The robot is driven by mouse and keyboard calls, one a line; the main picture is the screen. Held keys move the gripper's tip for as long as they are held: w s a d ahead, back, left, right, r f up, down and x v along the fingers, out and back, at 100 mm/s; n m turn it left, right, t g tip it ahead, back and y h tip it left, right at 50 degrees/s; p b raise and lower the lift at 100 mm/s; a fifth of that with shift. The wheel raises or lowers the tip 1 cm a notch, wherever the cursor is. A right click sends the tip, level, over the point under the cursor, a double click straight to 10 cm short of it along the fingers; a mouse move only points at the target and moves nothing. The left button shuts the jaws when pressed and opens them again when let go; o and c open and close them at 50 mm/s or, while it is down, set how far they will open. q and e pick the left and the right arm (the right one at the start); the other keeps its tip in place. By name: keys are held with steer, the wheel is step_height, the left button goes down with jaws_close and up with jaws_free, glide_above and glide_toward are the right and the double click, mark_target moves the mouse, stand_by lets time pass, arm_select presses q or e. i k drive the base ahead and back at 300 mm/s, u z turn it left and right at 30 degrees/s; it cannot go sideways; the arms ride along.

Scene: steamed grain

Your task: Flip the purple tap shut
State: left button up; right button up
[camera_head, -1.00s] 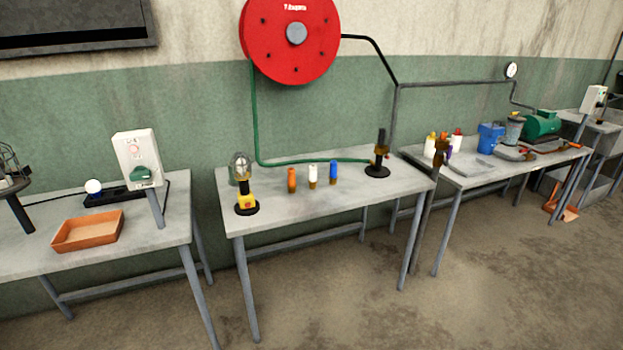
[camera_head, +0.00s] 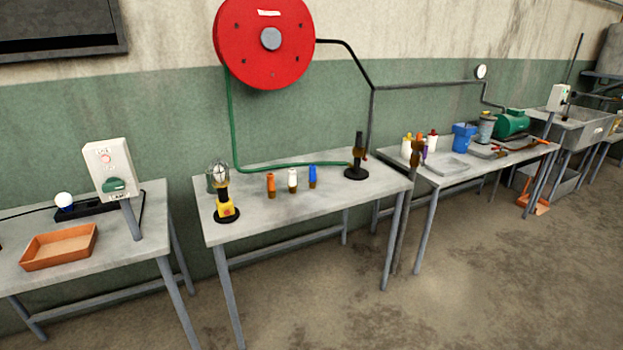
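No purple tap can be made out for certain. A small purple item (camera_head: 424,156) shows among the bottles on the right table, partly hidden by a brown fitting (camera_head: 416,152) on a post in front of it. It is too small to tell whether it is a tap or a bottle. Neither of my grippers is in view.
The middle table (camera_head: 310,212) holds a yellow-based lamp (camera_head: 225,205), three small coloured bottles and a black stand (camera_head: 356,162). A blue jug (camera_head: 464,137) and green tank (camera_head: 512,123) stand on the right table. A sink (camera_head: 575,130) is beyond. Floor at the front right is clear.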

mark_target(426, 151)
steer(key=z, duration=0.2)
steer(key=i, duration=0.4)
steer(key=z, duration=0.65)
steer(key=i, duration=1.8)
steer(key=u, duration=0.85)
steer(key=i, duration=0.35)
steer(key=u, duration=0.15)
